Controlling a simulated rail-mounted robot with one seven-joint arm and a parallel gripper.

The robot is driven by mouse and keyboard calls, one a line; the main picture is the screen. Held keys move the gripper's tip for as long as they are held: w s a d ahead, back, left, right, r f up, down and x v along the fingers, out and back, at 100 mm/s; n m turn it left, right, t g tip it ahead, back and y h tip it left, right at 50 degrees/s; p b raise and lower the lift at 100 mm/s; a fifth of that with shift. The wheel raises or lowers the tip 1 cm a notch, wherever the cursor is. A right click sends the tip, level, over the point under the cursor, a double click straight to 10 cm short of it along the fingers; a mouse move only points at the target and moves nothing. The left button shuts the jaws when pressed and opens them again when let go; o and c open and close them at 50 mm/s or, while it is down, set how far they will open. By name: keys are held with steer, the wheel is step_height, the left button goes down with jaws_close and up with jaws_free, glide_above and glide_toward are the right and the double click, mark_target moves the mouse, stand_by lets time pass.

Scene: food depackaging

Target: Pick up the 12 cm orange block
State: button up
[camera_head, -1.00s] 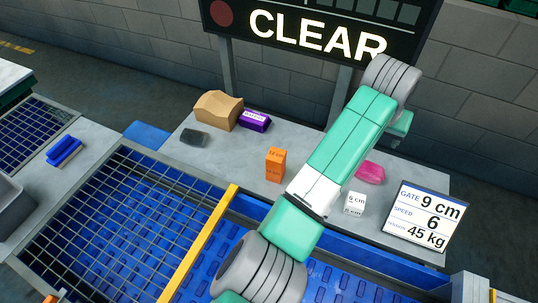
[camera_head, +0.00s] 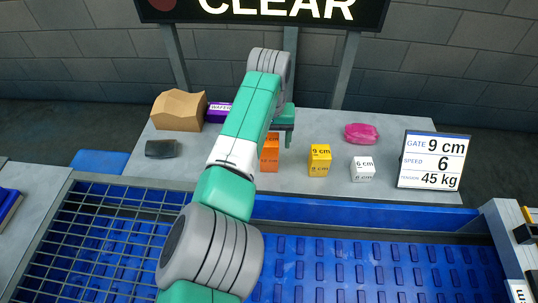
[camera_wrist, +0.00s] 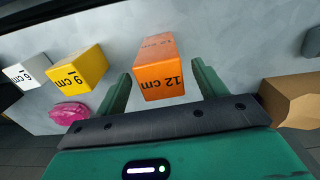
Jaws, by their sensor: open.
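The orange block (camera_head: 269,153) stands upright on the grey table, partly hidden behind my arm in the head view. In the wrist view the orange block (camera_wrist: 160,72) reads "12 cm" and lies between my two fingers, a little beyond their tips. My gripper (camera_wrist: 160,82) is open and empty, with a finger on each side of the block and gaps between. In the head view my gripper (camera_head: 284,135) hangs at the block's upper right, close to it.
A yellow 9 cm block (camera_head: 319,160), a white 6 cm block (camera_head: 362,169) and a pink packet (camera_head: 362,133) are to the right. A brown bag (camera_head: 180,110), purple box (camera_head: 217,112) and dark block (camera_head: 161,148) are to the left. A sign (camera_head: 432,160) stands at the right end.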

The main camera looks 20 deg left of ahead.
step_height(320, 180, down, 3)
steer(key=shift+r, duration=0.1)
steer(key=shift+c, duration=0.2)
steer(key=c, duration=1.1)
steer(key=shift+o, duration=0.2)
step_height(320, 180, up, 10)
steer(key=p, duration=0.3)
